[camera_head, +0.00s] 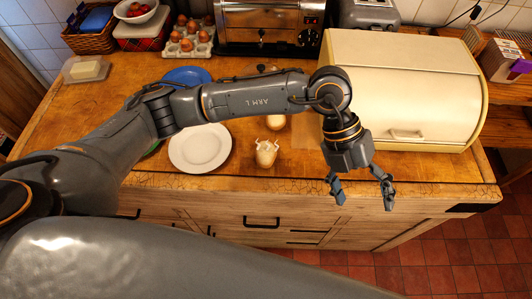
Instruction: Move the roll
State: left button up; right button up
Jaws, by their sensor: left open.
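My left gripper (362,194) hangs open and empty over the counter's front edge, in front of the cream bread bin (400,88). Its two fingers are spread apart. I cannot clearly make out a roll. A small pale, rounded thing (275,122) shows just below my left forearm, partly hidden by it, and I cannot tell whether it is the roll. It lies to the left of the gripper and apart from it. My right gripper is not in view.
A white plate (200,148) and a small white two-handled cup (266,153) stand on the wooden counter (120,100). A blue plate (187,76) lies behind my arm. An egg tray (190,46), toaster oven (268,28) and butter dish (86,70) stand farther back.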

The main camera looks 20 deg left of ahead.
pick_arm(q)
jog(key=w+a+f+n+t+y, duration=0.25)
jog(key=w+a+y, duration=0.45)
jog(key=a, duration=0.4)
jog(key=t+y, duration=0.2)
jog(key=y, duration=0.1)
send_near(267, 151)
jog(key=shift+n, duration=0.35)
jog(key=p+x, duration=0.2)
jog(key=x, duration=0.2)
jog(key=shift+w+f+p, duration=0.1)
jog(key=shift+f+p, duration=0.15)
jog(key=shift+p, duration=0.1)
jog(key=shift+f, duration=0.25)
jog(key=p+x, duration=0.3)
jog(key=x, duration=0.1)
jog(key=shift+a+f, duration=0.2)
jog(key=shift+f, duration=0.45)
jog(key=c, duration=1.4)
jog(key=shift+o, duration=0.2)
jog(key=shift+r, duration=0.55)
jog(key=s+d+r+b, duration=0.4)
jog(key=d+r+b, duration=0.4)
jog(key=d+r, duration=0.4)
jog(key=shift+s+d, duration=0.2)
jog(key=shift+d, duration=0.45)
